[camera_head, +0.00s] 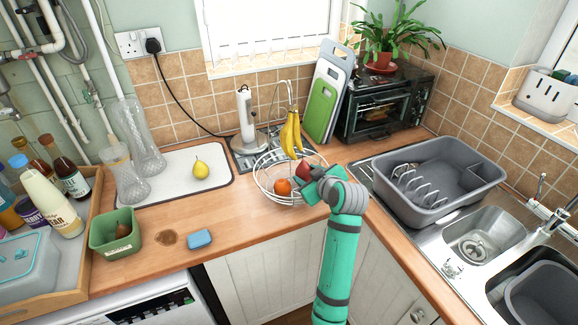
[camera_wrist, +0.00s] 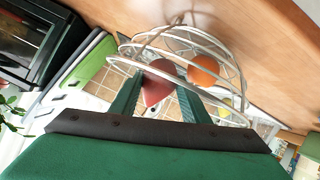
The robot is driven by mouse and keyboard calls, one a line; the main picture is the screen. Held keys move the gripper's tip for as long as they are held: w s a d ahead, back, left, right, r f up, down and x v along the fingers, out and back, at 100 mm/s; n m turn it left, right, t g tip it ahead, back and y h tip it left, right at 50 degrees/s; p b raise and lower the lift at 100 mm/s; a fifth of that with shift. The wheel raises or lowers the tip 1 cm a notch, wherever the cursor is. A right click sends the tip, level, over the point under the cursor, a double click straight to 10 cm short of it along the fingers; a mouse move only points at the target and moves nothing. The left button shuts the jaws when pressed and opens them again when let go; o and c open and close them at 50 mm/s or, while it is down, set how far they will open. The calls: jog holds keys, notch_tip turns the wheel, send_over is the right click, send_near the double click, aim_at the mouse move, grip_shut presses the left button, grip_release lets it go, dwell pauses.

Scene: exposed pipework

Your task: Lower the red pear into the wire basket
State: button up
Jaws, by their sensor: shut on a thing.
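The red pear (camera_head: 303,168) is between the fingers of my gripper (camera_head: 308,178), over the right side of the wire basket. It also shows in the wrist view as a dark red shape (camera_wrist: 158,84) with the fingers on both sides. The white wire basket (camera_head: 262,185) stands on the wooden worktop, and its rim also shows in the wrist view (camera_wrist: 130,48). An orange fruit (camera_head: 283,187) lies in the basket beside the pear. My gripper is shut on the pear. I cannot tell whether the pear touches the basket.
Bananas (camera_head: 291,134) hang above the basket. Chopping boards (camera_head: 326,95) and a toaster oven (camera_head: 385,105) stand behind. A grey dish rack (camera_head: 440,172) is to the right.

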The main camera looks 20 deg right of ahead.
jog(key=o, duration=1.2)
jog(key=shift+o, duration=0.2)
jog(key=shift+s, duration=0.2)
jog(key=v, duration=1)
jog(key=shift+r, duration=0.25)
jog(key=shift+s+a, duration=0.1)
jog(key=shift+s, duration=0.05)
